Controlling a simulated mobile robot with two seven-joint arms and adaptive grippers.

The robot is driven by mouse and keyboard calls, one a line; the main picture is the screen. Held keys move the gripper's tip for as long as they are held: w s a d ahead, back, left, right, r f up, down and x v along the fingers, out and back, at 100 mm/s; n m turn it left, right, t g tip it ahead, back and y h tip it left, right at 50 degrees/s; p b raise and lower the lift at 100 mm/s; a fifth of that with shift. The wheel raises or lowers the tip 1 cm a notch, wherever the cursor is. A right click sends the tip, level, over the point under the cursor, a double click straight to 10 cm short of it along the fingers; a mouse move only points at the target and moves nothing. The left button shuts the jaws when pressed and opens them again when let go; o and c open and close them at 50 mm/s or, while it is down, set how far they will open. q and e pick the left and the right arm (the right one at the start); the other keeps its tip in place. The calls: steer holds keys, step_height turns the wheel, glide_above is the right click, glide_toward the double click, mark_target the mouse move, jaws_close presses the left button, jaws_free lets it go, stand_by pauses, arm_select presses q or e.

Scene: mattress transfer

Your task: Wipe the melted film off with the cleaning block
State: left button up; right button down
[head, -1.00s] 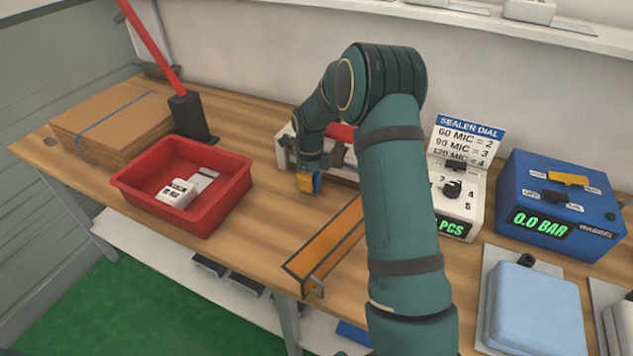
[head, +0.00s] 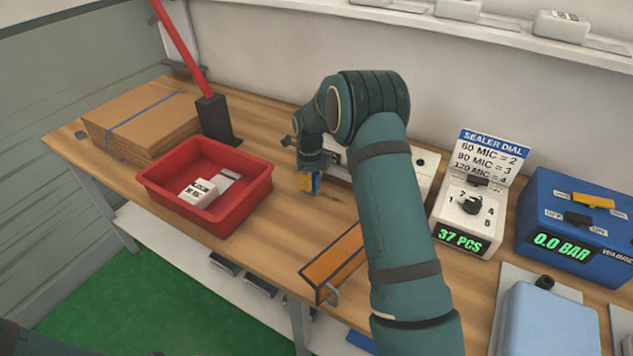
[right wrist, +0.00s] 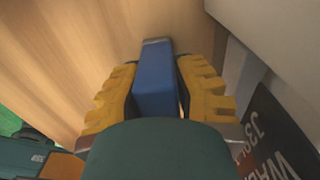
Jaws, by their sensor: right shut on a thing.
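My right gripper (head: 309,183) is low over the wooden bench, in front of the white sealer (head: 425,162). In the right wrist view its yellow fingers (right wrist: 158,92) are shut on a blue block (right wrist: 154,80), with bare wood beyond it. I cannot tell whether the block touches the bench. The pale side of the sealer (right wrist: 240,75) stands close to the right of the fingers in that view. My right arm hides much of the sealer in the head view, and I cannot make out any melted film. My left gripper is not in view.
A red tray (head: 252,205) holding small white items stands left of the gripper. Flat cardboard (head: 140,115) lies behind it. An orange strip (head: 335,265) lies near the front edge. A dial box (head: 470,210) and blue pump unit (head: 570,220) stand right.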

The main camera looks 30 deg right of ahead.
steer(key=shift+f, duration=0.1)
steer(key=shift+s+d+p, duration=0.2)
steer(key=shift+s+d, duration=0.4)
steer(key=shift+s, duration=0.55)
steer(key=shift+s+d+p, duration=0.2)
steer(key=shift+s+d, duration=0.35)
steer(key=shift+s, duration=0.6)
steer(key=shift+s+d+p, duration=0.2)
steer(key=shift+s+d, duration=0.4)
steer(key=shift+s, duration=0.55)
steer(key=shift+s+d, duration=0.35)
steer(key=shift+s, duration=0.3)
steer(key=shift+s+d, duration=0.35)
steer(key=shift+s, duration=0.25)
steer(key=shift+s+d, duration=0.35)
steer(key=shift+s, duration=0.3)
steer(key=shift+p, duration=0.3)
